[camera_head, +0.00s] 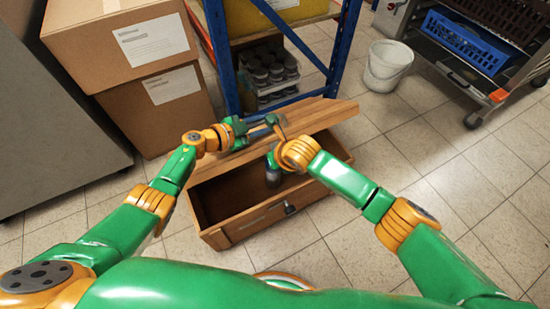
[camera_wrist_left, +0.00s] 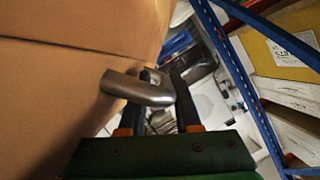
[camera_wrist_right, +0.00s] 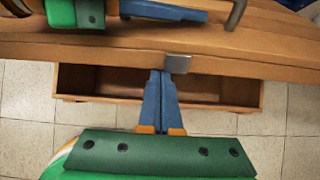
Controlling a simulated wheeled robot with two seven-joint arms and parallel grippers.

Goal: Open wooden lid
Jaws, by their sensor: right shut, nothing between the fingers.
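The wooden lid (camera_head: 315,117) is raised and tilted above the open wooden chest (camera_head: 262,218); its front edge stands clear of the chest. A metal handle (camera_wrist_left: 140,88) on the lid's face crosses my left gripper's view, close to its fingers. My left gripper (camera_head: 257,133) is at the lid's upper face, its fingers (camera_wrist_left: 163,95) apart; I cannot tell whether they touch the handle. My right gripper (camera_head: 272,172) is shut and empty at the lid's front edge. Its fingertips (camera_wrist_right: 166,75) are right by a small metal plate (camera_wrist_right: 177,63) on that edge.
Cardboard boxes (camera_head: 120,45) are stacked at the left. A blue shelf frame (camera_head: 222,60) with dark jars (camera_head: 268,68) stands behind the chest. A white bucket (camera_head: 386,68) and a cart with a blue crate (camera_head: 465,42) are at the right. The tiled floor right of the chest is clear.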

